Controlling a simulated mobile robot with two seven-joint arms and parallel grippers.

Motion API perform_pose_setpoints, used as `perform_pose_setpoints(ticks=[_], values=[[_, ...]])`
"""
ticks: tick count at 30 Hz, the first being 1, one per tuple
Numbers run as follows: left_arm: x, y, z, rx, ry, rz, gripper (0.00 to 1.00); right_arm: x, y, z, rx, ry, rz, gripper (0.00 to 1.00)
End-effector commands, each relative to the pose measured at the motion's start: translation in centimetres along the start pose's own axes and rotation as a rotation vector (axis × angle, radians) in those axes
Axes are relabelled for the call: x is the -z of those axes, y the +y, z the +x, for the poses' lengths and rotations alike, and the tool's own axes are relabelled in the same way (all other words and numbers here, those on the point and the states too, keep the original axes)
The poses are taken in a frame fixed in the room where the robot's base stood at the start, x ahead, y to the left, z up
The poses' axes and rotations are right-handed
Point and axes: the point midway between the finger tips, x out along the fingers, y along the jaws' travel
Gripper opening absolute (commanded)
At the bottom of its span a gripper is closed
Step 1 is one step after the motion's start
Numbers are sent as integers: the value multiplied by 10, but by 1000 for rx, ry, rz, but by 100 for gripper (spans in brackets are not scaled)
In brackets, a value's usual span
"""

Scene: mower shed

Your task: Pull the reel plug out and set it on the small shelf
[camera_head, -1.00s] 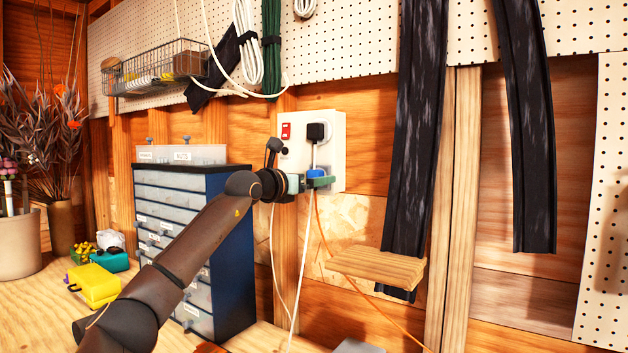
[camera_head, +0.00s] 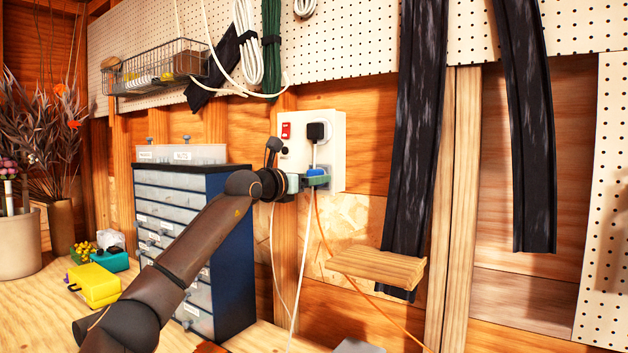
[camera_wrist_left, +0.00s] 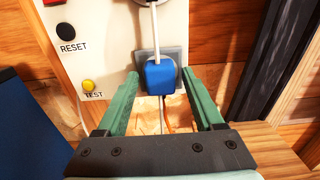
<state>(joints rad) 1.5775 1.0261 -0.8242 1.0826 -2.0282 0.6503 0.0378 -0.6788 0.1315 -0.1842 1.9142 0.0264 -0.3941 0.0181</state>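The blue plug (camera_head: 316,172) sits in the lower part of the white socket panel (camera_head: 338,150) on the wall. An orange cord (camera_head: 319,222) hangs below it. My left gripper (camera_head: 320,179) is at the plug. In the left wrist view, its green fingers (camera_wrist_left: 160,74) stand open on either side of the blue plug (camera_wrist_left: 160,78), with a narrow gap on each side. The small wooden shelf (camera_head: 377,265) is on the wall, lower and to the right; its visible top is empty. My right gripper is not in view.
A black plug (camera_head: 316,131) with a white cord sits just above the blue one. RESET (camera_wrist_left: 65,32) and TEST (camera_wrist_left: 89,86) buttons are left of it. A blue drawer cabinet (camera_head: 232,255) stands left, under my arm. A dark hanging strip (camera_head: 414,130) passes behind the shelf.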

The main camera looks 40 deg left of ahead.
Motion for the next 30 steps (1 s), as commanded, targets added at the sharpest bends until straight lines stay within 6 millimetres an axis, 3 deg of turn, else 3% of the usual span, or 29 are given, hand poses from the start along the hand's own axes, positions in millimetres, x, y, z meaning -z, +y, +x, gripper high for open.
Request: perform_pose_setpoints(ticks=[2, 18, 30], values=[[0, 0, 0, 0, 0, 0, 59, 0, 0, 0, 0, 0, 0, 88], [0, 0, 0, -1, 0, 0, 0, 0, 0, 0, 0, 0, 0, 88], [0, 0, 0, -1, -1, 0, 0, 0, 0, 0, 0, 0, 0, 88]])
